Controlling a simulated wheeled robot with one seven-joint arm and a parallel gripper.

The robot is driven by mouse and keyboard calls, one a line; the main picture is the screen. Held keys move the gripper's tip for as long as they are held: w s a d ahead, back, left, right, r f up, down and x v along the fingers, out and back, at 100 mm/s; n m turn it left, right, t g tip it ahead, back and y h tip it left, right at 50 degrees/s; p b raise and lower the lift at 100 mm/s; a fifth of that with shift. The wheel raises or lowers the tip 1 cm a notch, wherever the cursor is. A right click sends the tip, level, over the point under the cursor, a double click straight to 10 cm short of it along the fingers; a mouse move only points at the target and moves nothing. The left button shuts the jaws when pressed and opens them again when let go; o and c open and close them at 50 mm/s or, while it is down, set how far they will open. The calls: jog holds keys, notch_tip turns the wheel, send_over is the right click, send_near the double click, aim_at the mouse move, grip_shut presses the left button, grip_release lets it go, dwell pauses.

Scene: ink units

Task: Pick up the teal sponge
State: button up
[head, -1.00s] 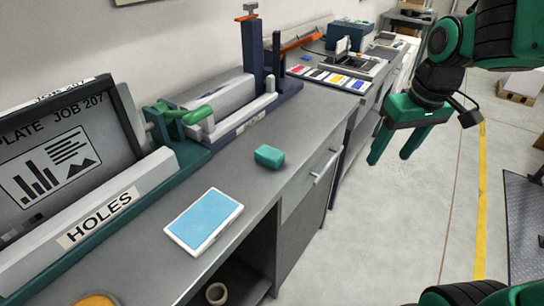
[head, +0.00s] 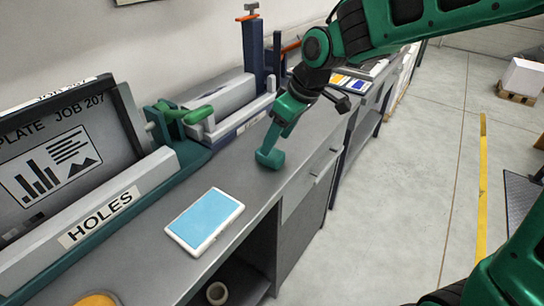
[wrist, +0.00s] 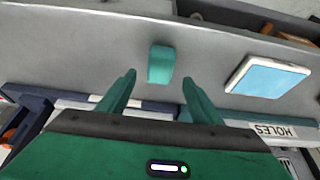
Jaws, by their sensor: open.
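The teal sponge (head: 270,158) lies on the grey counter (head: 245,178), and part of it is covered by my gripper in the head view. It also shows whole in the wrist view (wrist: 160,65), ahead of the fingertips and roughly centred between them. My gripper (wrist: 158,82) is open, with nothing between its green fingers. In the head view my gripper (head: 279,142) points down just above and beside the sponge. I cannot tell from the head view whether a finger touches it.
A white tray with a blue surface (head: 205,220) lies nearer on the counter. The HOLES punch unit (head: 100,215) and a clamp with a green handle (head: 185,114) line the wall side. The counter around the sponge is mostly clear.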

aim_at(272, 152)
jog(key=shift+x, duration=2.35)
jog(key=c, duration=1.1)
jog(key=shift+c, duration=0.2)
notch_tip(272, 152, up, 10)
